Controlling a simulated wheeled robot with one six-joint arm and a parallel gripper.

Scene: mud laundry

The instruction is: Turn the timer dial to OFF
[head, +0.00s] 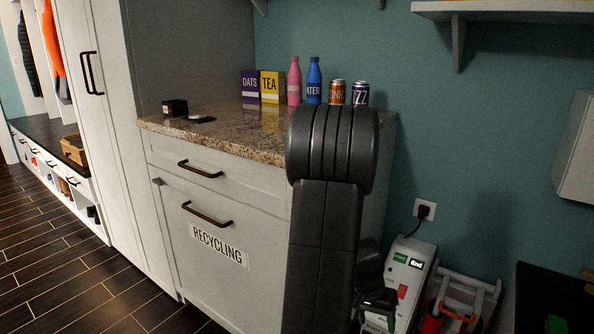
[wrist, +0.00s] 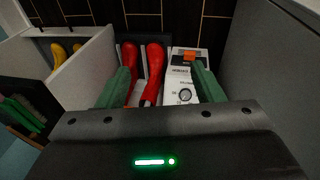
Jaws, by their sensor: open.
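The timer dial (wrist: 185,95) shows in the wrist view as a small round knob on a white panel (wrist: 180,72). Its pointer setting is too small to read. An orange switch (wrist: 190,57) and small dark print are farther up the panel. My gripper (wrist: 160,67) is open, with its green fingers apart. The right finger overlaps the panel just right of the dial, and the left finger is beside a red boot. I cannot tell whether either finger touches anything. In the head view my arm hides most of my gripper, and the dial does not show.
Two red boots (wrist: 155,62) stand left of the panel. Yellow boots (wrist: 60,52) are farther left. In the head view a white unit (head: 410,257) with START and End labels stands below an outlet (head: 424,210). A recycling cabinet (head: 215,270) is left of my arm.

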